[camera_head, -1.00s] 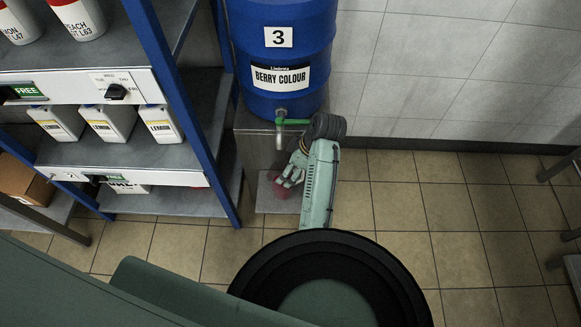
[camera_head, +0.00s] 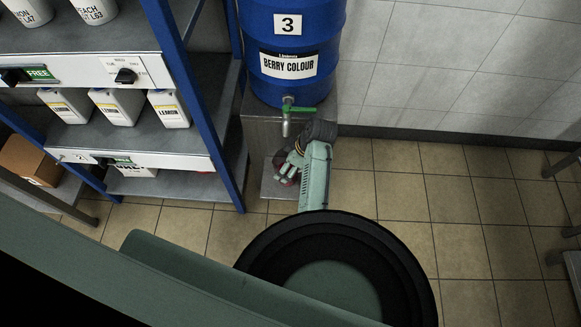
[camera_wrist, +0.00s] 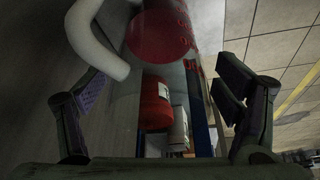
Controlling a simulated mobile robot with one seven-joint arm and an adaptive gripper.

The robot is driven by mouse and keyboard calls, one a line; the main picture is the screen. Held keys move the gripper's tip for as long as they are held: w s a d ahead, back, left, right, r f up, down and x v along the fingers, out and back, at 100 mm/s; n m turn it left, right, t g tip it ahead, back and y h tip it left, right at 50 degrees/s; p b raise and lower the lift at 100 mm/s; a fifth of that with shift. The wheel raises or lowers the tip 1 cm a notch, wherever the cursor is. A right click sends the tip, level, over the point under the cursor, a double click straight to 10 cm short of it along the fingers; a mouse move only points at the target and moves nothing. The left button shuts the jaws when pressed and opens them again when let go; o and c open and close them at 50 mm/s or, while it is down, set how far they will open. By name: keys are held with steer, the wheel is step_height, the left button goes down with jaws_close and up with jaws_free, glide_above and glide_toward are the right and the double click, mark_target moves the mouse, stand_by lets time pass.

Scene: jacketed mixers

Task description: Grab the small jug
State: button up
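The small jug (camera_wrist: 165,50) is see-through with red marks, a red round area inside and a white curved handle (camera_wrist: 98,38) on its left in the wrist view. In the head view only a small reddish part of the jug (camera_head: 284,182) shows, low beside my gripper (camera_head: 290,168), in front of the drum stand. In the wrist view my gripper (camera_wrist: 165,95) has its fingers wide apart, one on each side of the jug. I cannot tell whether either finger touches it.
A blue drum (camera_head: 290,30) labelled BERRY COLOUR, with a green-handled tap (camera_head: 289,107), stands on a grey stand (camera_head: 262,130) just behind my gripper. A blue-framed shelf (camera_head: 180,80) with several white containers is at left. The tiled floor (camera_head: 440,190) at right is clear.

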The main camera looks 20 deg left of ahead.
steer(key=c, duration=1.3)
steer(key=shift+c, duration=0.5)
steer(key=shift+r, duration=0.15)
